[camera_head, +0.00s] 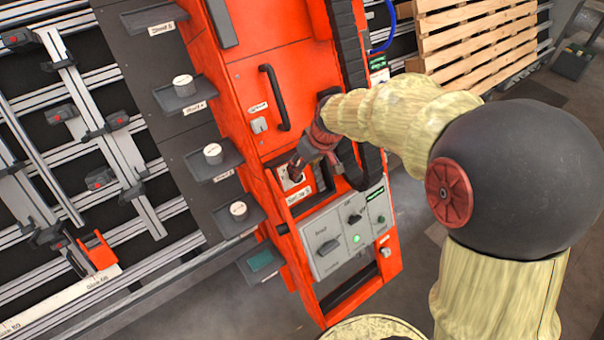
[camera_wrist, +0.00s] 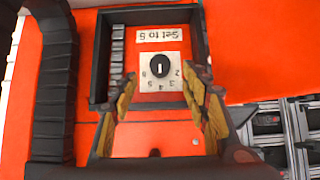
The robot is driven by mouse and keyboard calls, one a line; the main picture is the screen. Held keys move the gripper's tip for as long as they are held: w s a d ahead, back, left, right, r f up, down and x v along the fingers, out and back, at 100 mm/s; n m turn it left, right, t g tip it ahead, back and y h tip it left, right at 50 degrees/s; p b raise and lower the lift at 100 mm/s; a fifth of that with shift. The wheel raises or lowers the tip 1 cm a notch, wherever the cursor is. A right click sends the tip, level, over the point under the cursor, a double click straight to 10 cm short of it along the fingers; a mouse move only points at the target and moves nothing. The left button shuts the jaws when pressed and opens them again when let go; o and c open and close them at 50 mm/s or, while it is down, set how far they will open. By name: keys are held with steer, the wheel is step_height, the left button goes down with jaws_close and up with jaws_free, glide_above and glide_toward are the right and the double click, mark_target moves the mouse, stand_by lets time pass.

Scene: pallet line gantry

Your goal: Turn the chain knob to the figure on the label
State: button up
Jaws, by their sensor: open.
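The chain knob (camera_wrist: 160,66) is round and black with a white pointer line. It sits on a pale dial plate (camera_wrist: 146,86) in a dark-framed recess of the red panel. The figures 2 to 6 read upside down in the wrist view. The pointer line stands upright in the picture, in line with the 4; which end points is unclear. Above it the label (camera_wrist: 160,34) reads "Set to 5", also upside down. My gripper (camera_wrist: 160,77) is open and empty, its fingers apart on either side of the knob. In the head view my gripper (camera_head: 298,168) partly hides the dial.
A black cable chain (camera_wrist: 53,75) runs close by the recess. A black handle (camera_head: 274,97) is above on the red cabinet; a grey control panel (camera_head: 330,262) with a green light is below. Shelves with white-topped pieces (camera_head: 212,152) line the left. A wooden pallet (camera_head: 470,45) stands behind.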

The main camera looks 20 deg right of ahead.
steer(key=b+x, duration=0.2)
steer(key=x, duration=0.6)
steer(key=shift+r, duration=0.1)
steer(key=c, duration=0.3)
steer(key=c, duration=0.8)
steer(key=shift+c, duration=0.3)
steer(key=shift+d+m+b, duration=0.15)
steer(key=shift+m+b, duration=0.15)
steer(key=shift+b, duration=0.1)
steer(key=shift+d+m+y+b, duration=0.1)
steer(key=shift+m+y+b, duration=0.7)
steer(key=shift+y+b, duration=0.35)
steer(key=m+y+b, duration=0.2)
steer(key=shift+m+y, duration=0.25)
steer(key=shift+m, duration=0.15)
